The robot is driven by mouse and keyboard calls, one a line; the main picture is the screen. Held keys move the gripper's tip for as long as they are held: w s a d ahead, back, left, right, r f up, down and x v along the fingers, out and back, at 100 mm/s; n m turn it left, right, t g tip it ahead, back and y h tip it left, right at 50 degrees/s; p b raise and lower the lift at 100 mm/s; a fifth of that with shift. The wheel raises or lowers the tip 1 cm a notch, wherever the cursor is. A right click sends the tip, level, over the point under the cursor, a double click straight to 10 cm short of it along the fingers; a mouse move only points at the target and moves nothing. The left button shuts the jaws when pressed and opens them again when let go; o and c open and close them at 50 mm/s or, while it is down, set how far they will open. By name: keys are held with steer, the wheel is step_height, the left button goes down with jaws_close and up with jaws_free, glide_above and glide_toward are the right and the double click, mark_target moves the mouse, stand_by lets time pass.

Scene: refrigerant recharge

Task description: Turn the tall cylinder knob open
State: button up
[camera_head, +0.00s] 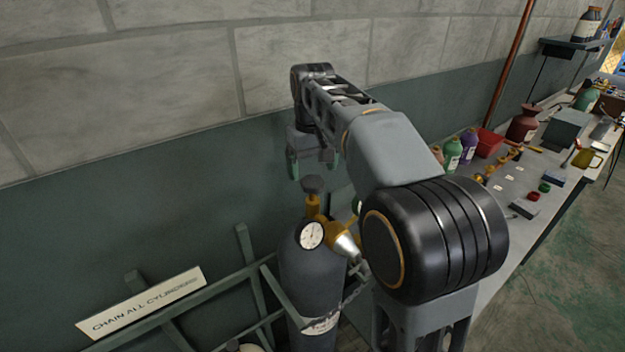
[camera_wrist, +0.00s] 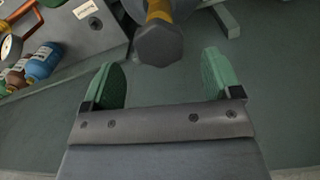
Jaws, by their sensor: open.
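The tall dark grey cylinder (camera_head: 318,280) stands upright at the green rack in the head view, with a brass valve on top. Its dark knob (camera_head: 313,185) caps the valve. In the wrist view the knob (camera_wrist: 159,45) is a dark faceted disc at the top middle, beyond the fingertips. My gripper (camera_head: 313,170) is open and empty, just above the knob in the head view. Its green fingers in the wrist view (camera_wrist: 160,72) are spread wide, with the knob ahead of the gap and apart from both fingers. The cylinder's lower part is partly hidden by the rack.
A round gauge (camera_head: 312,235) and a brass fitting sit beside the valve. A green rack rail (camera_head: 200,302) with a sign (camera_head: 142,302) runs along the left. A workbench (camera_head: 505,200) with bottles and a red bin (camera_head: 488,142) stands right. The wall is close behind.

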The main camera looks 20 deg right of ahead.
mark_target(313, 181)
steer(key=shift+f, duration=1.8)
steer(key=shift+c, duration=0.5)
steer(key=c, duration=0.8)
